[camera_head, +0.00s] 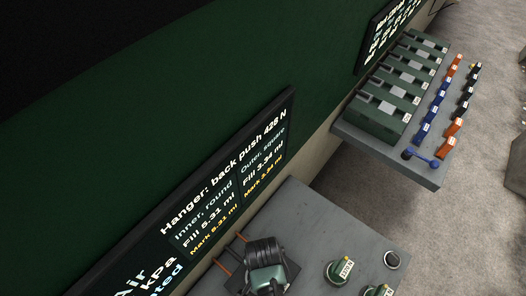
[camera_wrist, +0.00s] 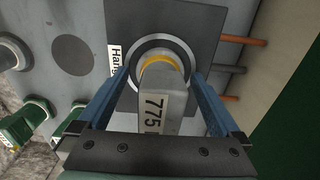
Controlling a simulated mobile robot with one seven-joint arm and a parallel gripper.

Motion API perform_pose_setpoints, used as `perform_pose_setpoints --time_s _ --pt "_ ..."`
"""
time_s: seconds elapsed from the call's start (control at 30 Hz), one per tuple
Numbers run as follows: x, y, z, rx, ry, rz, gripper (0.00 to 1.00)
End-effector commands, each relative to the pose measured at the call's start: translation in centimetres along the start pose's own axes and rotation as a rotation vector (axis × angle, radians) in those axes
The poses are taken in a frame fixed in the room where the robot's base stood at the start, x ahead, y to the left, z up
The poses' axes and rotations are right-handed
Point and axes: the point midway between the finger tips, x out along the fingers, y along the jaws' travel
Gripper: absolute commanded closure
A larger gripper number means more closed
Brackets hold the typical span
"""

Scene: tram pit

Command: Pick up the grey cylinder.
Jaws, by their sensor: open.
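In the wrist view a grey part (camera_wrist: 162,79) with a white "775" label stands between my fingers, with a yellow band at its far end. Its near end looks blocky, so its full shape is unclear. It lies over a dark round ring with a pale rim, on a dark square plate (camera_wrist: 202,20). My gripper (camera_wrist: 162,74) is open, with one blue finger on each side of the grey part. I cannot tell whether the fingers touch it. In the head view a dark ribbed and green shape covers this spot.
Green labelled parts (camera_head: 340,269) stand on the near grey bench (camera_head: 310,225). Orange rods (camera_wrist: 242,42) run from the plate towards the wall. A farther bench (camera_head: 425,175) holds green boxes (camera_head: 385,110) and rows of blue, orange and black pieces. Dark wall panels carry text.

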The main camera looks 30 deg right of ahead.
Motion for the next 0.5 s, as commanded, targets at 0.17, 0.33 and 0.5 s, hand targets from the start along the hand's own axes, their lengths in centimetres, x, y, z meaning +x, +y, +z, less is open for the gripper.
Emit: perform_pose_setpoints --time_s 0.17,0.33,0.5 --pt "-0.04 -0.02 -0.01 0.0 0.0 0.0 0.16" --pt "-0.06 -0.02 -0.01 0.0 0.0 0.0 0.47" --pt "-0.07 -0.01 -0.01 0.0 0.0 0.0 0.77"
